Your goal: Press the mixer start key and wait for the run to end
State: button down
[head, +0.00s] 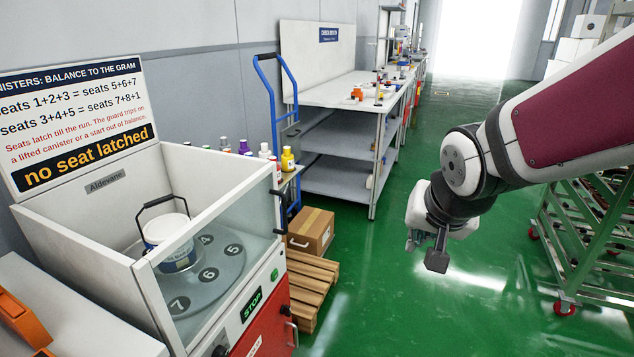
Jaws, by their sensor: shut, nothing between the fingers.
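The mixer (60,243) is an open-topped white cabinet at the lower left with a glass front. Inside, a white canister (167,229) with a raised black handle stands on a grey turntable (222,281) with numbered seats. The front panel has a small green key (274,274), a black display reading "STOP" in green (251,304) and a dark round knob (220,350). I cannot tell which is the start key. The board (80,120) behind reads "no seat latched". My gripper (430,252) is shut and empty, hanging over the floor, well right of the mixer and touching nothing.
A blue hand truck (272,85), a cardboard box (311,231) and a wooden pallet (312,272) stand just right of the mixer. A grey workbench (345,90) runs behind. A green rack (590,240) on casters is at the right. Green floor between is clear.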

aim_at(275, 275)
jog(key=w+a+f+m+t+y+b, duration=0.1)
jog(key=w+a+f+b, duration=0.4)
jog(key=f, duration=0.6)
jog(key=w+a+f+m+t+y+b, duration=0.1)
jog(key=w+a+f+m+y+b, duration=0.2)
jog(key=f, duration=0.9)
jog(key=w+a+f+m+y+b, duration=0.2)
jog(key=w+a+f+b, duration=0.7)
jog(key=w+f, duration=0.2)
jog(key=shift+w+a+f+m+t+y+b, duration=0.2)
jog(key=shift+w+a+m+t+y+b, duration=0.1)
jog(key=shift+w+t+y, duration=0.15)
jog(key=w+a+b, duration=0.1)
jog(key=w+a, duration=0.2)
jog(key=a, duration=0.5)
jog(key=shift+b, duration=0.4)
jog(key=shift+a, duration=0.15)
jog(key=shift+w+a, duration=0.1)
jog(key=shift+a, duration=0.2)
